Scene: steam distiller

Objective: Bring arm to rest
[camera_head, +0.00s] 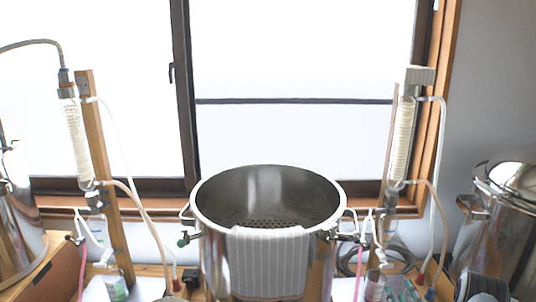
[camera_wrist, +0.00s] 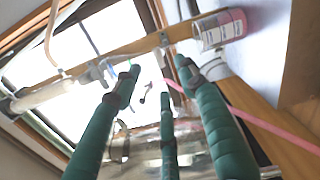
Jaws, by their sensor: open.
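My gripper (camera_wrist: 160,76) shows in the wrist view as several long green fingers reaching up from the bottom edge. The fingers are spread apart, with nothing between them. I cannot make out my gripper in the head view. In the head view, a large open steel pot (camera_head: 215,245) stands at the centre with a striped cloth (camera_head: 270,262) over its front rim. Glass condensers on wooden posts stand on its left (camera_head: 75,135) and right (camera_head: 404,130).
More steel vessels stand at the far left (camera_head: 18,240) and far right (camera_head: 500,235). A window is behind.

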